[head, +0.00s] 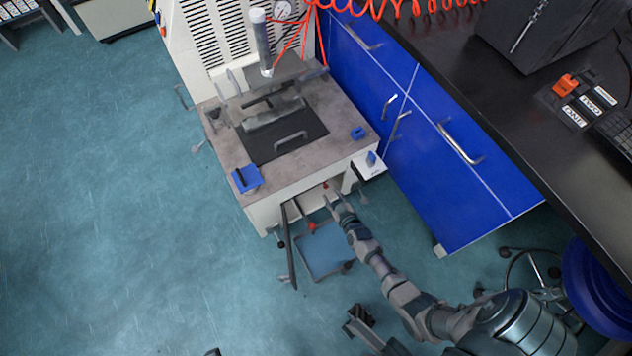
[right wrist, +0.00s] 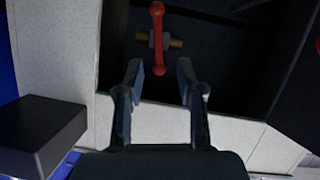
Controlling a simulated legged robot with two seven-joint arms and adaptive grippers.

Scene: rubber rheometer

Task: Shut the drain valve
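The drain valve has a red lever (right wrist: 158,20) on a brass body (right wrist: 174,43), inside the dark opening of the machine's cabinet. In the right wrist view the lever runs up and down the picture, across the brass body. My right gripper (right wrist: 160,70) is open, its two fingers either side of the lever's near end, with no clear contact. In the head view my right gripper (head: 333,200) is at the cabinet's front opening, close to a small red part (head: 325,184). A dark gripper (head: 361,318), seemingly my left, is low in the head view; its finger state is unclear.
The open cabinet door (head: 288,245) stands left of the opening. A blue-grey tray or bin (head: 326,250) is below, with another red part (head: 312,227) near it. The blue cabinets (head: 440,180) stand to the right. In the wrist view, a dark block (right wrist: 40,130) is at lower left.

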